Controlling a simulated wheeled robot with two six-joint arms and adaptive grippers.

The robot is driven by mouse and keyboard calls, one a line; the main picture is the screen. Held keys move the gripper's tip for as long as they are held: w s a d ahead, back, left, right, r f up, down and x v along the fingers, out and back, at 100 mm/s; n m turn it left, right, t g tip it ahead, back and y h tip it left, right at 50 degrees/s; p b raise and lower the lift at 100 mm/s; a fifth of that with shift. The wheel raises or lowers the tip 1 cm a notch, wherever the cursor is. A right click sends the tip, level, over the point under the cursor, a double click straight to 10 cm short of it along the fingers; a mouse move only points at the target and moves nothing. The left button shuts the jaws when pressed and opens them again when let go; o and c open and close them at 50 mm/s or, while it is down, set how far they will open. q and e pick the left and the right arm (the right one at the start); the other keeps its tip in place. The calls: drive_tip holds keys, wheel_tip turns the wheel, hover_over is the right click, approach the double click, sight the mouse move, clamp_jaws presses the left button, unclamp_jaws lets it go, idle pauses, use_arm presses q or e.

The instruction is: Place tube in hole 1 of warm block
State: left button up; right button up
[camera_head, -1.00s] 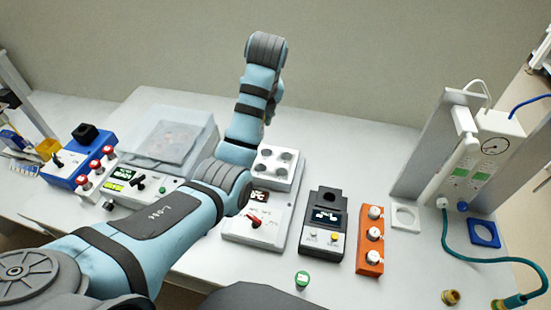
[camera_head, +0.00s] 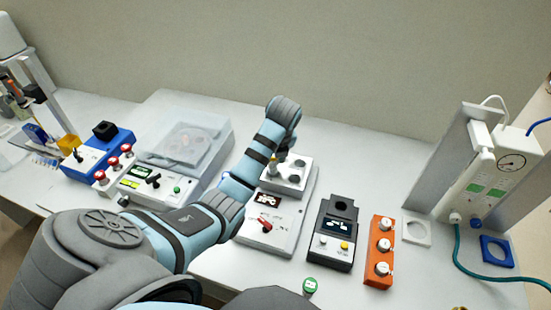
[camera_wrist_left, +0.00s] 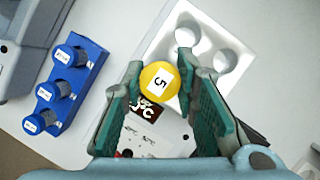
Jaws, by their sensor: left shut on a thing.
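The warm block (camera_head: 268,184) is a white block with round holes on a white panel with a display and a red knob. It also shows in the left wrist view (camera_wrist_left: 166,45), with some holes covered by my fingers. A tube (camera_wrist_left: 160,88) with a yellow cap labelled 5 is between the pads of my left gripper (camera_wrist_left: 165,100), which is shut on it. In the head view my left gripper (camera_head: 277,163) is over the block's left part, mostly behind my wrist. The tube's lower end is hidden, so I cannot tell whether it is in a hole.
A blue rack (camera_wrist_left: 80,90) with several capped tubes stands left in the wrist view. A black device (camera_head: 333,235) and an orange rack (camera_head: 380,253) stand right of the block. A green-capped tube (camera_head: 310,286) stands in front. A clear-lidded machine (camera_head: 185,140) is to the left.

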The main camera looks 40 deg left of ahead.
sight(274, 164)
use_arm(q)
wheel_tip(274, 164, down, 4)
drive_tip(key=shift+w+f, duration=0.15)
drive_tip(key=shift+f, duration=0.05)
use_arm(e)
drive_tip(key=shift+s, duration=0.1)
use_arm(q)
drive_tip(key=shift+f, duration=0.15)
drive_tip(key=o, duration=1.1)
